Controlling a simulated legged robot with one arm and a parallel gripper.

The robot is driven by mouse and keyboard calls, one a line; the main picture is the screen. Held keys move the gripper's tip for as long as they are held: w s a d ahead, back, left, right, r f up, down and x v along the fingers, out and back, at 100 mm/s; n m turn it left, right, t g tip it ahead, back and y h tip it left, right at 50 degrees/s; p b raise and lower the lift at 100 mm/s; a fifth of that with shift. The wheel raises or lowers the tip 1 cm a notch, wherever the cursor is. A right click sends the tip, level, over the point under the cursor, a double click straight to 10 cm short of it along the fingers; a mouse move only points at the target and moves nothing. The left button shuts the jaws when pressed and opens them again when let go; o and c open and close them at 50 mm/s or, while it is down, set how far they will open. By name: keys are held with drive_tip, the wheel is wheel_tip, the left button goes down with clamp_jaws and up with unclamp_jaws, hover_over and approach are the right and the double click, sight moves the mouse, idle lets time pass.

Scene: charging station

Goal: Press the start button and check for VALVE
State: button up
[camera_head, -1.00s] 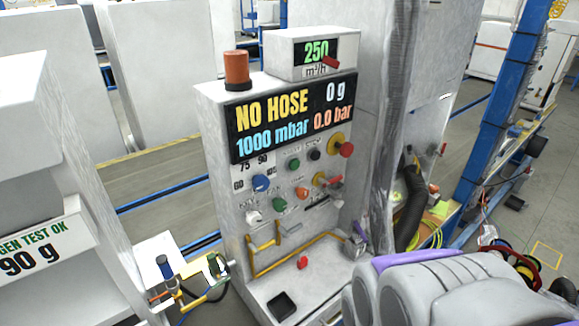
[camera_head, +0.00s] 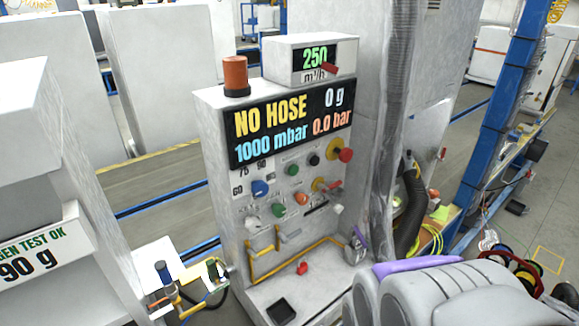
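A grey charging station (camera_head: 222,215) stands in the middle of the view. Its black display (camera_head: 290,120) reads "NO HOSE", "0 g", "1000 mbar" and "0.0 bar", not VALVE. On the panel below are an upper green button (camera_head: 292,170), a lower green button (camera_head: 278,210), a black button (camera_head: 314,159), a blue knob (camera_head: 260,188), an orange button (camera_head: 301,198) and a red emergency stop (camera_head: 345,155) on yellow. The small labels are too blurred to tell which button is start. My gripper cannot be made out; a grey and purple part of me fills the lower right.
A small meter box (camera_head: 310,58) reading 250 and an orange beacon (camera_head: 236,73) sit on the station. A yellow bent handle (camera_head: 292,254) sticks out below the panel. A grey machine (camera_head: 50,170) stands left, a blue post (camera_head: 502,120) right.

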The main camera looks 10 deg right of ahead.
clamp_jaws()
idle(1.0)
